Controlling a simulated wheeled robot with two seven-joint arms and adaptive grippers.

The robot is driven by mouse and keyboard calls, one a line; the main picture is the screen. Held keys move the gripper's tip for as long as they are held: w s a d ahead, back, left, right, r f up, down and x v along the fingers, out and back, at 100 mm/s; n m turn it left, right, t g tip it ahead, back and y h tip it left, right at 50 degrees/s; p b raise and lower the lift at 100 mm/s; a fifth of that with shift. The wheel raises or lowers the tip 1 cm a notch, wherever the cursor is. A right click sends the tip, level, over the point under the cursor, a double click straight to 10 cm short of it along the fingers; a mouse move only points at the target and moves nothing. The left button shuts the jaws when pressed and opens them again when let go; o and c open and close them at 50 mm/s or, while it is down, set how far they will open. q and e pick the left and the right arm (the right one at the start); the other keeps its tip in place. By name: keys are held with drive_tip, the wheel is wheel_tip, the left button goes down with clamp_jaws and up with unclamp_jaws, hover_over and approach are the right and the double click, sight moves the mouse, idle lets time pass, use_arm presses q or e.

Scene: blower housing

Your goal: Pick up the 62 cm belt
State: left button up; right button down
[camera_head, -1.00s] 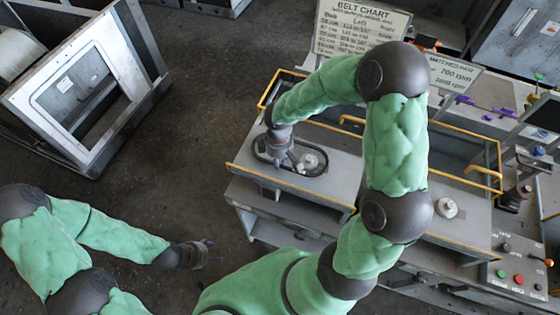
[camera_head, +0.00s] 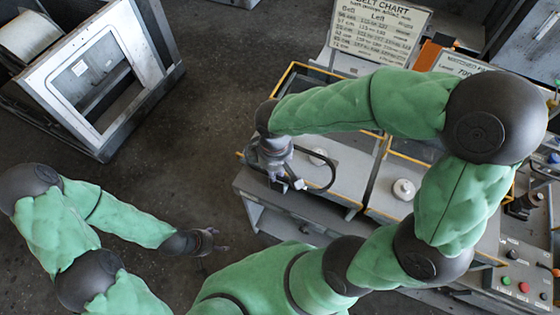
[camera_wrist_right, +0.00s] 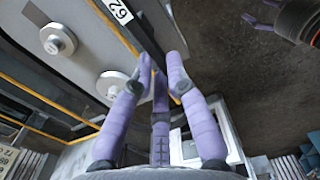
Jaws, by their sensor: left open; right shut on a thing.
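The belt is a dark closed loop (camera_head: 333,172) with a small white tag; in the right wrist view the tag (camera_wrist_right: 118,12) reads 62. My right gripper (camera_head: 280,176) is shut on the near left side of the loop, over the front edge of the grey tray (camera_head: 349,182). In the right wrist view its purple fingers (camera_wrist_right: 160,80) close around the dark belt strip (camera_wrist_right: 146,36). The belt appears held above the tray; the exact height is unclear. My left gripper (camera_head: 212,241) is open and empty over the floor, apart from the belt.
White round hubs (camera_head: 403,189) stand on the yellow-railed bench. A belt chart sign (camera_head: 379,30) stands behind it. A control panel (camera_head: 520,270) with buttons is at lower right. A grey framed housing (camera_head: 100,80) stands at upper left. Open floor lies between.

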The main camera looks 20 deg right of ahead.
drive_tip(key=r+p, duration=0.1)
drive_tip(key=r, duration=0.1)
drive_tip(key=r+p, duration=0.1)
drive_tip(key=s+a+r+p, duration=0.1)
drive_tip(key=r+p, duration=0.1)
drive_tip(key=shift+r, duration=0.35)
idle(0.3)
drive_tip(key=shift+d, duration=0.1)
